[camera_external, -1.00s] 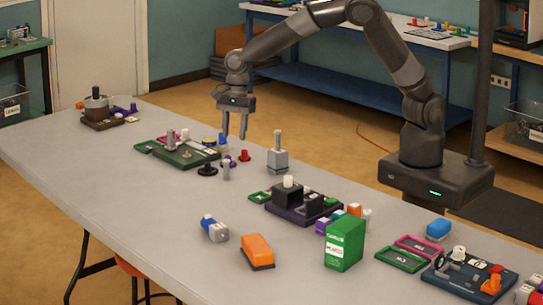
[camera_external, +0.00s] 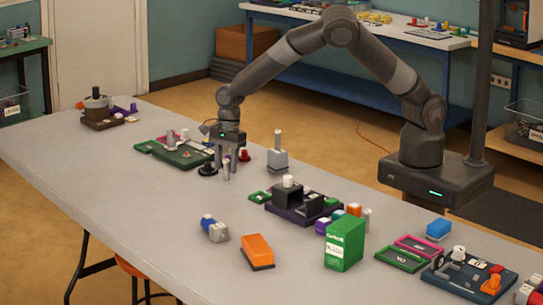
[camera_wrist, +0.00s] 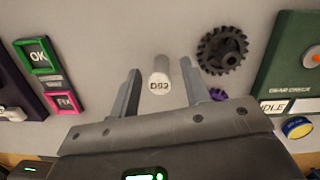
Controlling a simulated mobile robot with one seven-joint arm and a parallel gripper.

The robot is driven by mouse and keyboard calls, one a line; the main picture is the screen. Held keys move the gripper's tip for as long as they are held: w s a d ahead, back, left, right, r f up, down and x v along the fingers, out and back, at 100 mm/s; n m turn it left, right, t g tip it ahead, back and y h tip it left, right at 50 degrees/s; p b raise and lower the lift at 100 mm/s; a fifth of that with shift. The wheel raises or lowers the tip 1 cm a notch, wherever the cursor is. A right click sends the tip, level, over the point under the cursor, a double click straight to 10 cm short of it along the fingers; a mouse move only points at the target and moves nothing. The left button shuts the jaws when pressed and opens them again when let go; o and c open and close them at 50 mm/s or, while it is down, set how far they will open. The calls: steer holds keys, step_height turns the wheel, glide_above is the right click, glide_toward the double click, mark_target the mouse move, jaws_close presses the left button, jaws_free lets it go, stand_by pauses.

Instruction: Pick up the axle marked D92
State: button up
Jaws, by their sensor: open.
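The axle marked D92 (camera_wrist: 159,84) is a short grey-white cylinder with its label on the top end. In the wrist view it stands between the two fingers of my gripper (camera_wrist: 160,92), with gaps on both sides. My gripper is open and low over the table. In the external view my gripper (camera_external: 228,176) is around the axle (camera_external: 227,167), whose lower part is partly hidden by the fingers.
A black gear (camera_wrist: 222,50) lies close to the right finger, with a purple piece (camera_wrist: 218,94) nearby. A green gear check board (camera_wrist: 290,65) is at right. A dark board (camera_wrist: 15,80) with OK and FIX trays is at left. A grey block with a post (camera_external: 278,155) stands nearby.

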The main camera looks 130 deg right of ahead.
step_height(320, 180, down, 2)
steer(key=shift+w+f, duration=0.1)
steer(key=shift+w, duration=0.05)
steer(key=shift+c, duration=0.5)
jaws_close()
